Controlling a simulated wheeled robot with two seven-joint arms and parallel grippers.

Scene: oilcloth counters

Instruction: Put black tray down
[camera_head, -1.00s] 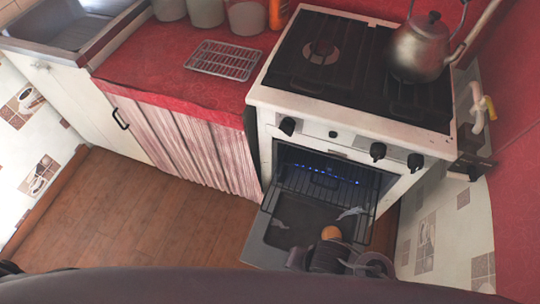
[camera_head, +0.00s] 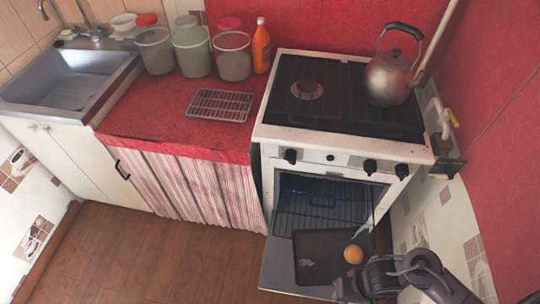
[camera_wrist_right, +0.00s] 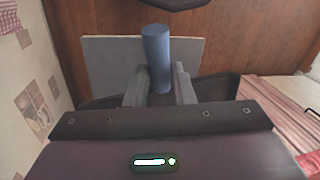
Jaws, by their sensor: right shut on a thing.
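The black tray (camera_head: 325,270) lies at the lowered oven door (camera_head: 277,268), its far side near the oven opening. An orange round thing (camera_head: 353,254) and a small pale piece (camera_head: 307,262) show on or over it. My right gripper (camera_head: 358,270) is at its right front corner. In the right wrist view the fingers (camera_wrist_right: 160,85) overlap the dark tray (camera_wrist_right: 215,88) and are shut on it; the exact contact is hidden. A blue-grey cylinder (camera_wrist_right: 157,50) stands up between the fingers. I cannot tell whether the tray touches the door. My left gripper is out of view.
The stove (camera_head: 262,130) holds a kettle (camera_head: 390,76). A wire rack (camera_head: 220,105) lies on the red counter (camera_head: 150,115), with several buckets and an orange bottle (camera_head: 261,48) behind. The tiled wall (camera_head: 440,215) is close on the right. The floor (camera_head: 180,255) is clear at left.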

